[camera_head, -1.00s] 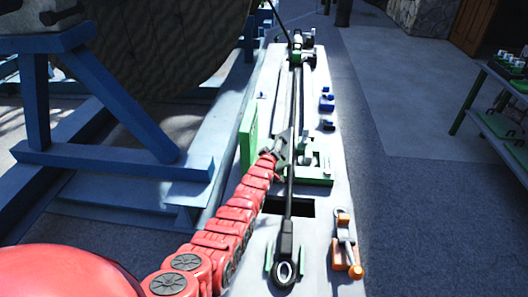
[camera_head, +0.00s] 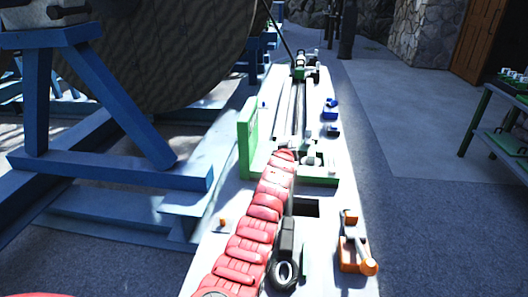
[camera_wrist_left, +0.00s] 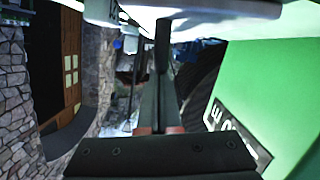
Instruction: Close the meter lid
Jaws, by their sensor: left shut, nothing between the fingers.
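The meter lid (camera_head: 248,137) is a green panel standing upright at the left edge of the long white bench. Its green meter base (camera_head: 318,180) lies to the right of it, partly hidden by my red left arm. In the left wrist view the lid (camera_wrist_left: 275,75) fills the right side, with a black label bearing white characters. My left gripper (camera_wrist_left: 163,42) is shut and empty, with its dark fingers beside the lid. Contact cannot be told. In the head view the arm's end hides most of this gripper, near the lid's right side. My right gripper is not in view.
The white bench (camera_head: 325,265) carries an orange clamp-like device (camera_head: 355,248), a black ring-ended part (camera_head: 285,273) and small blue fittings (camera_head: 330,110). A large reel on a blue frame (camera_head: 110,170) stands left.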

